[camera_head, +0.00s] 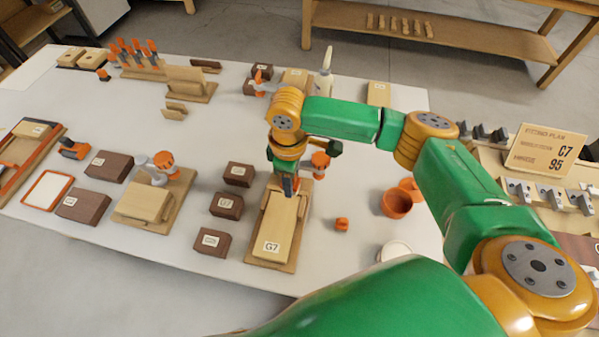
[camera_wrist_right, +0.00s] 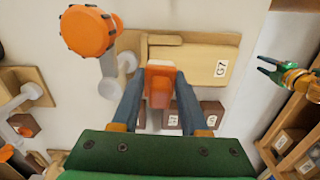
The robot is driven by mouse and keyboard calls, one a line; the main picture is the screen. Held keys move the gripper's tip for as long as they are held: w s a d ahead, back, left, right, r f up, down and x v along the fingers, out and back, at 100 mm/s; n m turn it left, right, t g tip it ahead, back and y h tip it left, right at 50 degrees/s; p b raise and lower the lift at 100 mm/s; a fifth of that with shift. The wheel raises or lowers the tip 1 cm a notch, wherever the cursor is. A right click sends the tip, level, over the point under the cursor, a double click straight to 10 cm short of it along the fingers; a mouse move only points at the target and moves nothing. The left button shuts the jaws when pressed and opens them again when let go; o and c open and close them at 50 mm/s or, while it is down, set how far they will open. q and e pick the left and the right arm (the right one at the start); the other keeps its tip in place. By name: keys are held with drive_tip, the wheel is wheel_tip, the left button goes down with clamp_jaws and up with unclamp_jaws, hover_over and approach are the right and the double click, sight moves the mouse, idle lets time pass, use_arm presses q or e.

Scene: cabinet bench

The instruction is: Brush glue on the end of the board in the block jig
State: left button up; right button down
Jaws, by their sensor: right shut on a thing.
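The board labelled G7 (camera_head: 277,228) lies in the wooden block jig (camera_head: 271,264) near the front of the bench. It also shows in the right wrist view (camera_wrist_right: 195,68), beside a narrower wooden block. My right gripper (camera_head: 288,187) is over the far end of the board. In the wrist view the right gripper (camera_wrist_right: 158,100) is shut on an orange-handled thing, seemingly the glue brush (camera_wrist_right: 158,80). Its bristles are hidden, so I cannot tell whether they touch the board. My left gripper (camera_wrist_right: 270,69) shows only in the wrist view, at the right, open and empty.
An orange-knobbed clamp (camera_wrist_right: 90,30) stands by the jig. Dark blocks (camera_head: 226,205) lie to its left. Orange pots (camera_head: 397,203), a white disc (camera_head: 394,249) and a small orange piece (camera_head: 341,224) lie to its right. A second jig with a clamp (camera_head: 150,203) stands further left.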

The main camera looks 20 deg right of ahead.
drive_tip(key=shift+w+a+f+n, duration=0.3)
drive_tip(key=shift+w+a+f, duration=0.05)
drive_tip(key=shift+w, duration=0.1)
drive_tip(key=shift+f, duration=0.15)
drive_tip(key=shift+s+d+f+b, duration=0.15)
drive_tip(key=shift+s+f+b, duration=0.1)
drive_tip(key=shift+b, duration=0.3)
wheel_tip(320, 180, down, 5)
drive_tip(key=b, duration=0.6)
drive_tip(key=shift+s+r, duration=0.1)
drive_tip(key=shift+s+d+r, duration=0.1)
drive_tip(key=shift+r, duration=0.05)
drive_tip(key=shift+r+p, duration=0.1)
drive_tip(key=shift+p, duration=0.6)
